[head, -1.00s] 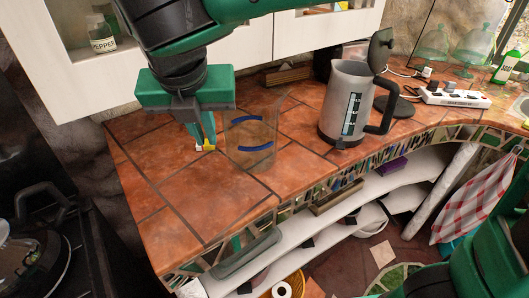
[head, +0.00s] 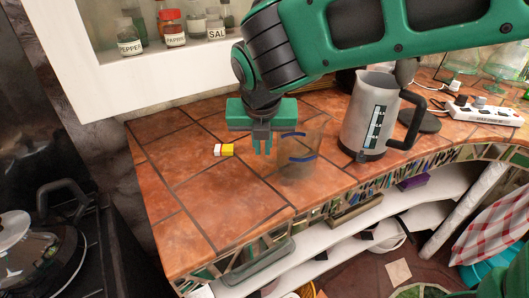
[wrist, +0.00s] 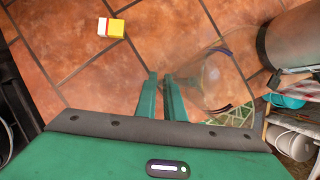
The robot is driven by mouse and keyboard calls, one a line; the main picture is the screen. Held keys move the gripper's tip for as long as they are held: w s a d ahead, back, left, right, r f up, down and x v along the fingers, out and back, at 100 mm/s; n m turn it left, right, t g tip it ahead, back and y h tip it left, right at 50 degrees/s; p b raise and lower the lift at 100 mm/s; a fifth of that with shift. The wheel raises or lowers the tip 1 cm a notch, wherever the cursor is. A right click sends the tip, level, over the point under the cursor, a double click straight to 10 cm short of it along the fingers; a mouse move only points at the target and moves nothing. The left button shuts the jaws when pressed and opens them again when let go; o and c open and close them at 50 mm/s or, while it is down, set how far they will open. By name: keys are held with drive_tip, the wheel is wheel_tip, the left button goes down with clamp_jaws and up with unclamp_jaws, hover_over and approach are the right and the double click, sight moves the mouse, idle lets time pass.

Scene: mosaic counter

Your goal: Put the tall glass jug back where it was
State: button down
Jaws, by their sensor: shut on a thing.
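The tall glass jug (head: 300,163) is clear with blue bands and looks roughly upright over the tiled counter. My gripper (head: 262,152) is at its left side, with the fingers pointing down and shut on the jug's near part. In the wrist view the jug (wrist: 213,82) is a faint see-through shape just right of my fingertips (wrist: 161,77). The exact grasped part is hard to make out. I cannot tell whether the jug's base touches the counter.
A grey kettle (head: 370,118) with a black handle stands close on the jug's right. A small yellow and white box (head: 224,150) lies left of my gripper. A white power strip (head: 483,113) is farther right. The counter's front left is clear; its edge runs below the jug.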

wheel_tip(320, 180, down, 2)
drive_tip(key=shift+f, duration=0.25)
drive_tip(key=c, duration=1.9)
unclamp_jaws()
drive_tip(key=shift+o, duration=0.2)
drive_tip(key=v, duration=1.2)
drive_tip(key=shift+s, duration=0.15)
